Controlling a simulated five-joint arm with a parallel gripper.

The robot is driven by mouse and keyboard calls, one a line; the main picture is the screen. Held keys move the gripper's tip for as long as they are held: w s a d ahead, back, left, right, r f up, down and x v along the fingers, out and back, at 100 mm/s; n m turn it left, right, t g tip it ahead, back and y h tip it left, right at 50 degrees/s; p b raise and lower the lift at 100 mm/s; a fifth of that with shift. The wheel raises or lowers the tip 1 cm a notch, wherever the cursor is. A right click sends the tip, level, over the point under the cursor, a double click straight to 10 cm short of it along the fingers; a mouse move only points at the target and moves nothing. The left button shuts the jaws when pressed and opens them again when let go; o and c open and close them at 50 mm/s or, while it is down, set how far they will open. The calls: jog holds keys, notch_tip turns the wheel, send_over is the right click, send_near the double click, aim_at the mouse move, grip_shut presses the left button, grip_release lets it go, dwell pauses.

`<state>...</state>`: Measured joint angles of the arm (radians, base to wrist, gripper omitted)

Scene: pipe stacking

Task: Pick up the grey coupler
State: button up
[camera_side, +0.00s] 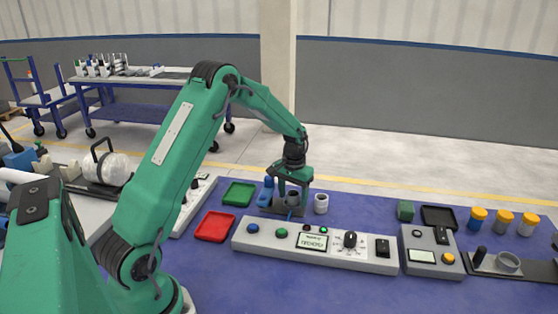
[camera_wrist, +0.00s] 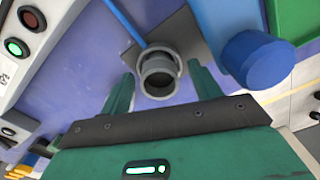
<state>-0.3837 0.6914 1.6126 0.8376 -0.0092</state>
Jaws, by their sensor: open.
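The grey coupler (camera_wrist: 158,84) is a short, hollow ring-shaped piece. In the wrist view its open end faces the camera, between the two green fingers of my gripper (camera_wrist: 160,72), with visible gaps on both sides. In the side view my gripper (camera_side: 293,187) points down over a dark plate (camera_side: 268,209), with a grey piece (camera_side: 292,199) showing between its fingers. The gripper is open and not closed on anything. The exact height of the fingers against the coupler is hard to tell.
A blue cylindrical piece (camera_side: 267,190) stands left of the gripper; a blue cylinder also shows close by in the wrist view (camera_wrist: 255,60). A pale cup-like piece (camera_side: 321,204) stands right. A control panel (camera_side: 313,249) lies in front. Green (camera_side: 239,194) and red trays (camera_side: 215,227) sit left.

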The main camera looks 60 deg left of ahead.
aim_at(295, 195)
dwell(0.3)
jog(key=c, duration=1.1)
jog(key=shift+c, duration=0.2)
jog(key=shift+r, duration=0.1)
jog(key=shift+r, duration=0.75)
jog(key=r, duration=0.1)
jog(key=d+r, duration=0.1)
jog(key=r, duration=0.1)
jog(key=shift+r, duration=0.1)
jog(key=s+d+r, duration=0.1)
jog(key=d+r, duration=0.5)
jog(key=d, duration=0.4)
jog(key=shift+s+d, duration=0.25)
jog(key=shift+s, duration=0.15)
jog(key=shift+r, duration=0.1)
